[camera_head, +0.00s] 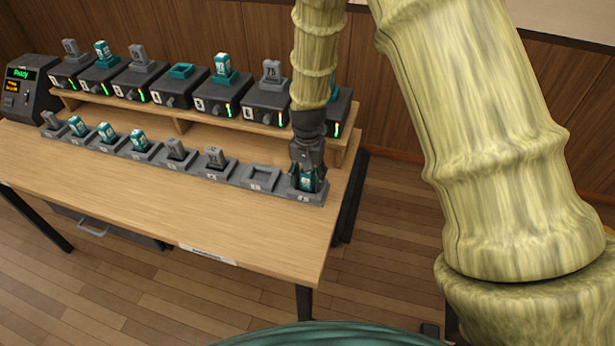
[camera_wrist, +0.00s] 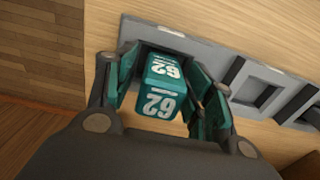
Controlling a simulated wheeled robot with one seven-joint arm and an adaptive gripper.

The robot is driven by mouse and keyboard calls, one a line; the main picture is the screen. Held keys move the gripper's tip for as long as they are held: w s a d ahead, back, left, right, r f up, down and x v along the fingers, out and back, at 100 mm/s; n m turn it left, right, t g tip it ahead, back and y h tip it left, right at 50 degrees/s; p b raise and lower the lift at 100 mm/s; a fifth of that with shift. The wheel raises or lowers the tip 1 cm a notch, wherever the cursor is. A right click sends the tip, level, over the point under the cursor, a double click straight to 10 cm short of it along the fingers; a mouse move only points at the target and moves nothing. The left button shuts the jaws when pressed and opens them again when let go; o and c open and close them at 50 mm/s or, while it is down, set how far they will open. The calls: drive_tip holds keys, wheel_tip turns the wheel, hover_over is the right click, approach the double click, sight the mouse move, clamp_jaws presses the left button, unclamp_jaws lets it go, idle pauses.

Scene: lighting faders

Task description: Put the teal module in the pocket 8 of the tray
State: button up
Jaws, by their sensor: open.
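A teal module (camera_head: 307,180) stands in the rightmost pocket of the grey tray (camera_head: 229,178), at the tray's right end. In the wrist view the module (camera_wrist: 160,97) carries a white 62, and its far end sits at the tray pocket. How deep it sits is hard to tell. My gripper (camera_head: 305,172) is right over this pocket, pointing down. Its two fingers (camera_wrist: 163,95) stand open on either side of the module, with teal inner faces. In the head view my gripper partly hides the module. The small pocket labels are hard to read.
The pocket (camera_head: 261,178) just left of the module is empty. Other teal and grey modules fill the pockets further left. Behind, a wooden shelf (camera_head: 181,126) holds a row of dark fader units (camera_head: 214,97). A status box (camera_head: 27,88) stands at far left. The table front is clear.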

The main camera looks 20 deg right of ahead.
wheel_tip(320, 180, up, 12)
drive_tip(key=shift+r+b, duration=0.15)
drive_tip(key=shift+b, duration=0.65)
